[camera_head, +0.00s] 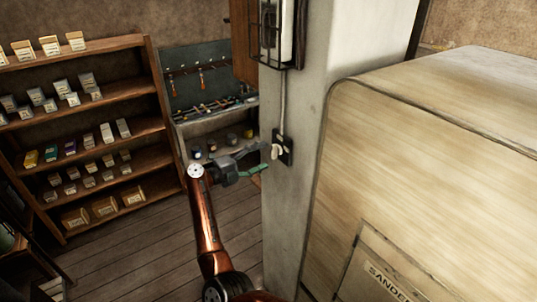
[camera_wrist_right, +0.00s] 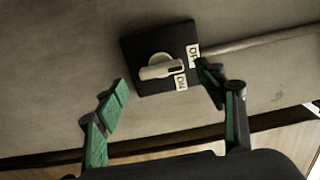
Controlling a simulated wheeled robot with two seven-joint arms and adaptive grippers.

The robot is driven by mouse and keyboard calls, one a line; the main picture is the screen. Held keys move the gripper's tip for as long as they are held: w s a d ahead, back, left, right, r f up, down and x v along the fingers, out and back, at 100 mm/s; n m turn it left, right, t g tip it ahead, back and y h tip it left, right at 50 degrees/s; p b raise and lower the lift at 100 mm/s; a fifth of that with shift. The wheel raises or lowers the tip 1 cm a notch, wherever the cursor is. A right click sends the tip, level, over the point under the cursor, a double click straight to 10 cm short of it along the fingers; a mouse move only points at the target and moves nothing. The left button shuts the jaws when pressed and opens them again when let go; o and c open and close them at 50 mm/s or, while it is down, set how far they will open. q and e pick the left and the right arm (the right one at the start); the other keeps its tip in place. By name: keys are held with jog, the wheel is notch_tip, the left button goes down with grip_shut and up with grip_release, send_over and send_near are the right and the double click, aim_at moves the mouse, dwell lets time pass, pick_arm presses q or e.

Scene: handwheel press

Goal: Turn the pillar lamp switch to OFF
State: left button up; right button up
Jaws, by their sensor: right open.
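The lamp switch (camera_head: 283,150) is a dark square plate with a pale knob on the face of the grey pillar (camera_head: 297,100). In the right wrist view the switch's pale lever knob (camera_wrist_right: 160,69) lies nearly level, its dark-marked end toward the right. Two small pale labels sit beside that end; the upper one (camera_wrist_right: 193,54) seems to read OFF, the lower one (camera_wrist_right: 181,83) ON. I cannot tell exactly which label the lever points at. My right gripper (camera_head: 260,160) is open with green finger pads, just in front of the switch. Its fingers (camera_wrist_right: 163,86) are apart, on either side of the knob, with nothing between them.
A conduit (camera_head: 283,105) runs up from the switch to a caged lamp (camera_head: 270,30). A large tan machine cabinet (camera_head: 430,140) stands right of the pillar. Wooden shelves (camera_head: 95,160) with small boxes stand left. The plank floor (camera_head: 150,245) between is open.

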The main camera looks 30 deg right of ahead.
jog(key=a, duration=0.7)
jog(key=shift+s+a, duration=0.3)
jog(key=shift+a, duration=0.1)
